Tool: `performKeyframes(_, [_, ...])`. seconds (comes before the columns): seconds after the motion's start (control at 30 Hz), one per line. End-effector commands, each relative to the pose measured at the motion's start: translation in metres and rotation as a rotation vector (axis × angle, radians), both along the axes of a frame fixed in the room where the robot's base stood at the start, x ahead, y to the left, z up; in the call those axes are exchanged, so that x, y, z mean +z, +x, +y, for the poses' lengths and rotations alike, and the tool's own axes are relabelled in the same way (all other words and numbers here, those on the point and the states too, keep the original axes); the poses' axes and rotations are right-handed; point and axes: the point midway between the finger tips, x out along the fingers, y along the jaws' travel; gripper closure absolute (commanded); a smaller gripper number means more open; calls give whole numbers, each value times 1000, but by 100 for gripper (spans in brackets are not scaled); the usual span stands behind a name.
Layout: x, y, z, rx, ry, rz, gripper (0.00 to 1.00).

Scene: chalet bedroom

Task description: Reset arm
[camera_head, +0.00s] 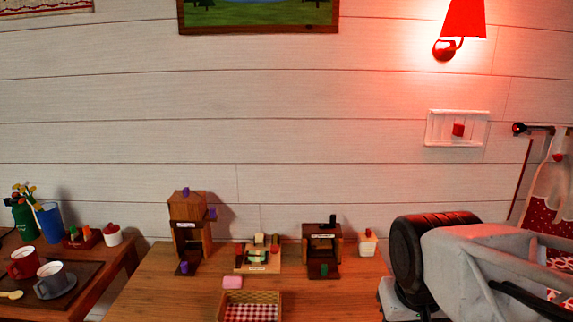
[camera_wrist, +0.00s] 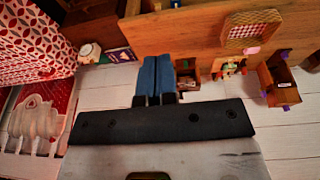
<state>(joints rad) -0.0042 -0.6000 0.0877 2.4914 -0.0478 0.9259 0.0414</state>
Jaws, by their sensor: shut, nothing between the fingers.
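My gripper (camera_wrist: 156,78) shows in the wrist view as two blue fingers side by side, closed together with nothing between them. It is held clear of the table. In the head view my grey and black arm fills the lower right, and the gripper itself does not show there. The wooden table (camera_head: 150,290) carries a tall wooden dispenser (camera_head: 188,225), a small tray with blocks (camera_head: 258,258), a shorter wooden box (camera_head: 322,250) and a white pot (camera_head: 367,243).
A side table at left holds a red mug (camera_head: 23,263), a grey cup (camera_head: 53,280) and a blue tumbler (camera_head: 50,222). A red wall lamp (camera_head: 465,20) hangs upper right.

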Motion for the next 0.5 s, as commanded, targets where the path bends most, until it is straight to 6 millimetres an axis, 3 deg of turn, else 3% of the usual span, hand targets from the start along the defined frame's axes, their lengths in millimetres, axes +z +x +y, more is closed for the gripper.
performKeyframes(0.2, [-6, -23, 1, -4, 27, 4, 100])
performKeyframes(0.5, [-7, -25, 2, -4, 29, 5, 100])
